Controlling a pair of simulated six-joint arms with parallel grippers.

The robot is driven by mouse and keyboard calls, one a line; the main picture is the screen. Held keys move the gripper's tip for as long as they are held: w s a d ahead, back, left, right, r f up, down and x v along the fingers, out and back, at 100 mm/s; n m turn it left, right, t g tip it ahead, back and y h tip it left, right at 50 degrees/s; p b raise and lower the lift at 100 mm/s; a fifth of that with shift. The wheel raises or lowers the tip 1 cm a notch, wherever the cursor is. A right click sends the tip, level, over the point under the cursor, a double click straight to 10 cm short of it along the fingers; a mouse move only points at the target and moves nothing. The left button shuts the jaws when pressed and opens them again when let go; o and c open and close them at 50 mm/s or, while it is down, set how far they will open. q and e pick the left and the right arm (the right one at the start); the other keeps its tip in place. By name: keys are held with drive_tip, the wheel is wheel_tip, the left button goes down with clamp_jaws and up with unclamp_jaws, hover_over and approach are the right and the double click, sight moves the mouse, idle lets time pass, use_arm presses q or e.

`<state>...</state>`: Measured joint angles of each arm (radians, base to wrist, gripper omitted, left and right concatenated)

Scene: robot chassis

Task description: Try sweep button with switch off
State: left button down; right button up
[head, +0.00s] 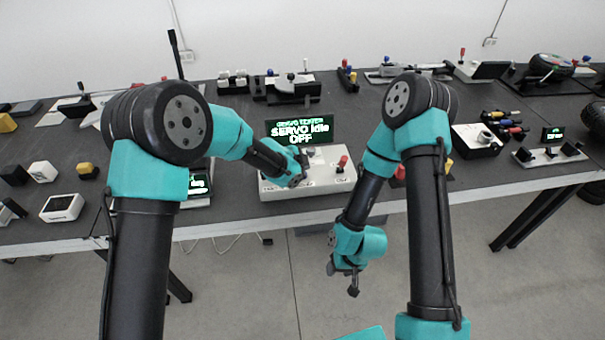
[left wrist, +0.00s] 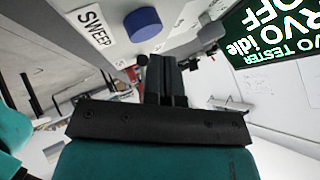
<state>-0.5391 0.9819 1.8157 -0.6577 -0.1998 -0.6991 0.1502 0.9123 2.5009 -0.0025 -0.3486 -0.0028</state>
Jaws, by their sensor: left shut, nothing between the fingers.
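The servo tester is a pale box (head: 325,178) at the front of the dark table. Its screen (head: 299,130) reads "SERVO TESTER", "SERVO idle", "OFF". A red-topped lever (head: 343,161) stands on the right of the box. My left gripper (head: 302,176) is over the left part of the box, shut and empty. In the left wrist view, the blue sweep button (left wrist: 142,24) sits beside a "SWEEP" label (left wrist: 92,23), just beyond the shut fingertips (left wrist: 163,62); contact cannot be told. In the head view my left gripper hides this button. My right gripper (head: 346,272) hangs before the table edge; its jaw state is unclear.
A small screen device (head: 198,183) lies left of the tester, partly behind my left arm. Several more devices line the back. Open floor lies before the table.

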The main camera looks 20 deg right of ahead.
use_arm(q)
drive_tip(key=shift+r, duration=2.55)
